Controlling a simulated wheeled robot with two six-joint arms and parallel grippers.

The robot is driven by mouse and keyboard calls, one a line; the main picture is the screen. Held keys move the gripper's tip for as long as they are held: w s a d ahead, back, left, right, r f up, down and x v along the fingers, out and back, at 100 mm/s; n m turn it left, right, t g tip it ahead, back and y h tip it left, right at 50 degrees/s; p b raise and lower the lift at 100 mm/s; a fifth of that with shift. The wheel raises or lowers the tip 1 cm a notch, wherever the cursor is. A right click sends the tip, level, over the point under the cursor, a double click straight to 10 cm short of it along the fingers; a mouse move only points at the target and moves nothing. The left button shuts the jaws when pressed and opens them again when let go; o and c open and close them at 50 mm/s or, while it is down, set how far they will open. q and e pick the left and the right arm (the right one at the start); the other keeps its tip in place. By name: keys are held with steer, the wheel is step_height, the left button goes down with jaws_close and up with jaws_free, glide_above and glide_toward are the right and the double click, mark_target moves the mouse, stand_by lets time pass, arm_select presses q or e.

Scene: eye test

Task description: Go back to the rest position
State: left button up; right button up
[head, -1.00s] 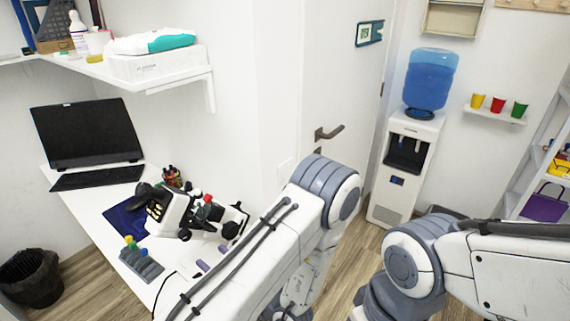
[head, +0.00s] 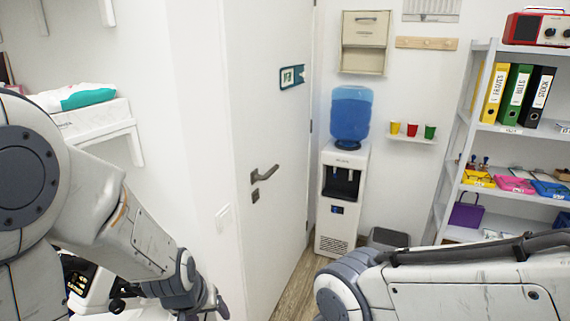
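My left arm comes in from the left and bends down toward the bottom of the head view. The end of it, with my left gripper (head: 212,304), is near the bottom edge, left of the door. Its fingers are small and partly cut off, so I cannot tell whether they are open or shut. My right arm lies across the bottom right, and its gripper is out of view. Part of a white and black device (head: 92,284) shows behind and below my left arm, mostly hidden.
A white door (head: 275,120) with a grey handle (head: 264,174) stands ahead. Right of it are a water dispenser (head: 340,205), a small wall shelf with several cups (head: 411,131), a dark bin (head: 388,238) and a shelving unit (head: 515,130) with binders. A wall shelf (head: 95,125) is at left.

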arm_select(q)
steer(key=s+a+r+m+g, duration=0.1)
steer(key=s+a+r+m, duration=0.15)
steer(key=s, duration=0.25)
steer(key=s+d+r+m+g, duration=0.1)
steer(key=s+d+r+m, duration=0.1)
steer(key=s+d, duration=0.4)
steer(key=s+d+r+m+g, duration=0.2)
steer(key=s+d+r+m, duration=0.1)
steer(key=s+d, duration=0.4)
steer(key=shift+d+r+m+h, duration=0.15)
steer(key=shift+d+m+h, duration=0.2)
steer(key=shift+m, duration=0.5)
